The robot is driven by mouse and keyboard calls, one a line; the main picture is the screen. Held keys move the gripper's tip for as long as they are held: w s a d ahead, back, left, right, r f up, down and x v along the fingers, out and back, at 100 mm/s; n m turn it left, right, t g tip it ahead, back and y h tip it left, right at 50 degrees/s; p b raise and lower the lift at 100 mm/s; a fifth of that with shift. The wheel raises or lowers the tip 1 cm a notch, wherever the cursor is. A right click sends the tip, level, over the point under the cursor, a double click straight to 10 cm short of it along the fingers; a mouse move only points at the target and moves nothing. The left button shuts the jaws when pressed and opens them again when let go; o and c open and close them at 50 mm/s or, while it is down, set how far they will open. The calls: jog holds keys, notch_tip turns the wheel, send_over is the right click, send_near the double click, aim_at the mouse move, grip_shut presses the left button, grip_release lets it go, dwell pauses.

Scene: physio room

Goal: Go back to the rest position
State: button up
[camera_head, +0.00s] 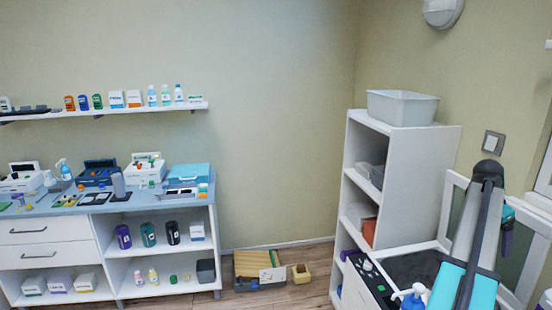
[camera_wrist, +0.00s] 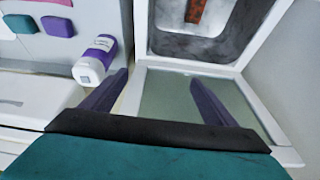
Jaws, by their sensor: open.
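My gripper (camera_wrist: 160,76) is open in the wrist view. Its two dark purple fingers stand apart with nothing between them. Beyond them lies a pale green-grey panel in a white frame (camera_wrist: 185,88). In the head view my arm rises at the right, and my gripper is mostly hidden behind it; only a bit of teal and purple shows beside the arm. A white bottle with a purple label (camera_wrist: 97,57) is left of the fingers in the wrist view, apart from them.
A white shelf unit (camera_head: 405,170) with a grey bin (camera_head: 402,107) on top stands left of my arm. A pump bottle (camera_head: 412,297) is close to the arm. A blue-topped counter (camera_head: 120,203) with several items is far left. Boxes (camera_head: 260,270) lie on the floor.

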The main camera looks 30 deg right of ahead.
jog(key=w+a+f+n+t+y, duration=0.1)
jog(key=w+a+f+n, duration=0.4)
jog(key=w+a+f, duration=0.65)
jog(key=w+a+f+n+t+y, duration=0.1)
jog(key=w+a+f+n, duration=0.3)
jog(key=w+a+f, duration=0.8)
jog(key=w+a+f+n, duration=0.2)
jog(key=a+f+n, duration=0.15)
jog(key=a, duration=0.85)
jog(key=w+a+f+n+y, duration=0.15)
jog(key=a+f, duration=0.25)
jog(key=a, duration=0.8)
jog(key=w+a+f+n, duration=0.1)
jog(key=a+f+n, duration=0.25)
jog(key=a, duration=0.85)
jog(key=s+a+f+n, duration=0.2)
jog(key=s+a+f, duration=0.1)
jog(key=a, duration=0.5)
jog(key=s+a+f+n, duration=0.2)
jog(key=s+a+f, duration=0.1)
jog(key=a, duration=0.4)
jog(key=s+f+g+b, duration=0.6)
jog(key=s+f+b, duration=0.4)
jog(key=s+f, duration=1.5)
notch_tip(320, 180, down, 3)
jog(key=shift+d+r+g+y, duration=0.1)
jog(key=shift+d+g+y, duration=0.05)
jog(key=shift+g+y, duration=0.2)
